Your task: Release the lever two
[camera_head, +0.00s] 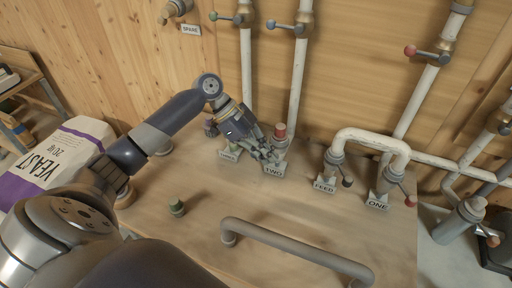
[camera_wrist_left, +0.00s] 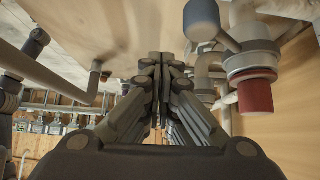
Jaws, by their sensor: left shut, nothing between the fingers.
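The valve at the TWO label has a red-topped stub (camera_head: 280,131) and stands on the wooden board in the head view. Its TWO label (camera_head: 273,170) is just below. My left gripper (camera_head: 270,155) is shut and empty, with its fingertips right in front of the valve's left side. The lever of valve two is not clear in the head view. In the left wrist view, the red-ended valve (camera_wrist_left: 257,93) is to the right of my shut fingers (camera_wrist_left: 161,62). A grey-knobbed lever (camera_wrist_left: 202,19) on it shows apart from the fingertips. My right gripper is not in view.
A label reading THREE (camera_head: 229,155) is partly hidden left of my gripper. FEED (camera_head: 324,186) and ONE (camera_head: 377,204) valves with white pipes stand to the right. A grey handrail (camera_head: 295,253) crosses the front. A YEAST bag (camera_head: 58,160) is at left.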

